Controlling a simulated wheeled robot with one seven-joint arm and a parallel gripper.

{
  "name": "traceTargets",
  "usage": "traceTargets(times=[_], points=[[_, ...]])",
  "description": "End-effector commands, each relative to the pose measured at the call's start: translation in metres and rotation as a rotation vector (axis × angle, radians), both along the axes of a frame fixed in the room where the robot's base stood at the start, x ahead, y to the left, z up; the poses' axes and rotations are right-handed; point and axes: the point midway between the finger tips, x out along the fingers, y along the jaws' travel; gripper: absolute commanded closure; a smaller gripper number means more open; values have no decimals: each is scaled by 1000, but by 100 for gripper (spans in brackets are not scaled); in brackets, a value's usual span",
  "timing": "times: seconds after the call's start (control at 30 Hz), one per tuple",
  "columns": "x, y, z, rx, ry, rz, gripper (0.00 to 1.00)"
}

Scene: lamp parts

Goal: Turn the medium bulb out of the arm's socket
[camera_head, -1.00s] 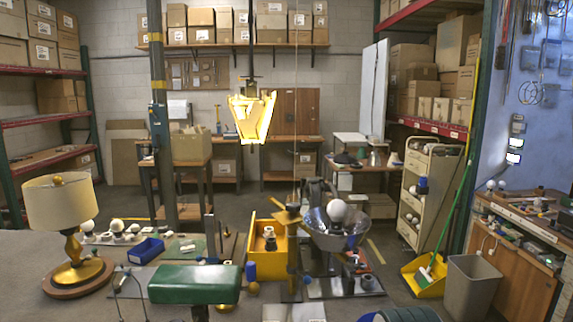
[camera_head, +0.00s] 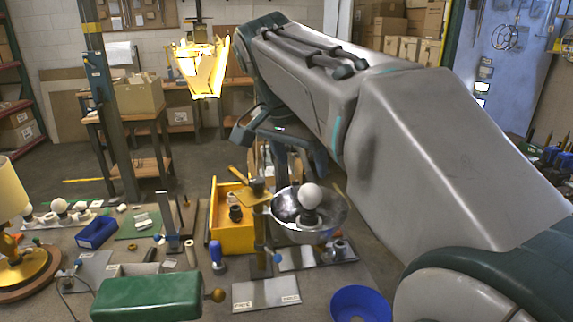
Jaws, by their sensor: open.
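A round white bulb (camera_head: 311,196) stands upright in a dark socket (camera_head: 308,218) inside an upturned metal reflector bowl (camera_head: 334,213). This looks like the medium bulb, though its size class is not marked. My gripper (camera_head: 278,146) hangs behind and above the bowl, up and left of the bulb and apart from it in the picture. It is open and seems empty; my arm links hide part of it, and its fingertips are hard to make out.
A green lamp shade (camera_head: 147,297) and a blue bowl (camera_head: 360,304) are in front. A lit hanging lamp (camera_head: 201,68) is near my arm. A table lamp (camera_head: 14,200) stands at left.

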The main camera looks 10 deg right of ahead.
Motion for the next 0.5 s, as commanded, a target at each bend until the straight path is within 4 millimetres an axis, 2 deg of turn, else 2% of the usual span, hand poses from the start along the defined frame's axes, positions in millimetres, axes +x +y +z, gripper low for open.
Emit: traceTargets(times=[0.5], points=[[26, -27, -87, -1, 5, 2, 34]])
